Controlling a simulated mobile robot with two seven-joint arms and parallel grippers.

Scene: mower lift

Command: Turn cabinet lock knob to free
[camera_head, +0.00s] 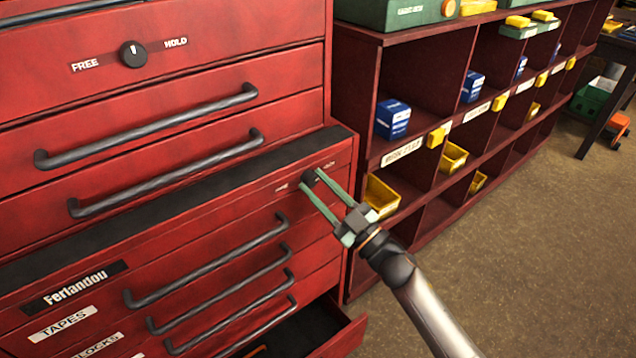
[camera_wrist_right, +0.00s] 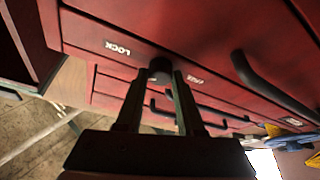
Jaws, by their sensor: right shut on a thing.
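The lock knob (camera_head: 309,177) is a small dark round knob on the top front panel of the lower red cabinet (camera_head: 215,215). My right gripper (camera_head: 314,184) reaches it from the lower right, its two green fingers on either side of the knob and shut on it. In the right wrist view, the knob (camera_wrist_right: 159,66) sits between the fingertips (camera_wrist_right: 160,79). The LOCK label (camera_wrist_right: 117,48) appears upside down to its left there, with another label (camera_wrist_right: 195,80), blurred, to its right. I cannot tell which way the knob points. My left gripper is not in view.
An upper knob (camera_head: 132,54) between FREE and HOLD labels is on the upper chest. Grey drawer handles (camera_head: 205,285) stick out below my gripper. A bottom drawer (camera_head: 335,330) stands partly open. A red shelf (camera_head: 435,140) with blue and yellow bins is at right; open floor (camera_head: 530,240) lies before it.

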